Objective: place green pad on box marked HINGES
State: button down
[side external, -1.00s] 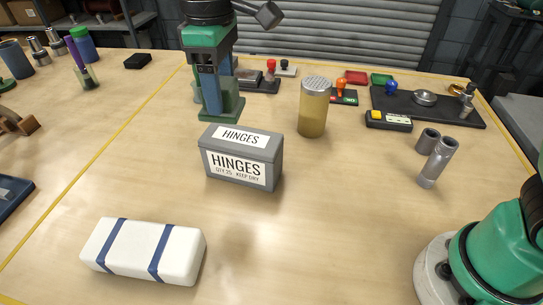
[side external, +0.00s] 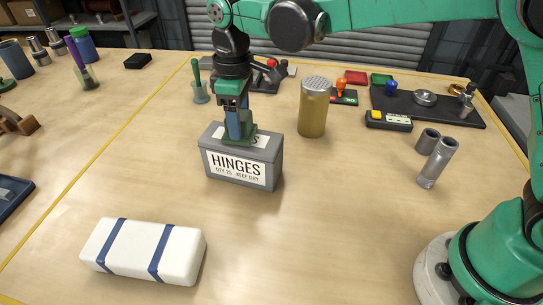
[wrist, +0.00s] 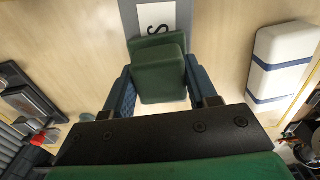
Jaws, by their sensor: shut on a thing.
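The grey box marked HINGES (side external: 230,168) stands upright in the middle of the table, with white labels on its front and top.
A white case with blue bands (side external: 142,250) lies at the front left. A jar with a perforated lid (side external: 313,108) stands right of the box. Stamps and a black tray (side external: 425,105) are further back. The table front right of the box is clear.

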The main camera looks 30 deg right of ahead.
jog(key=shift+c, duration=1.2)
grip_release()
jog(key=shift+f, duration=0.15)
notch_tip(320, 180, up, 12)
jog(key=s+d+f+m+t, duration=0.7)
jog(key=s+d+f+m, duration=0.2)
jog(key=s+d, duration=0.3)
jog(key=d, duration=0.2)
jog(key=shift+d, duration=0.3)
jog(key=shift+s, duration=0.1)
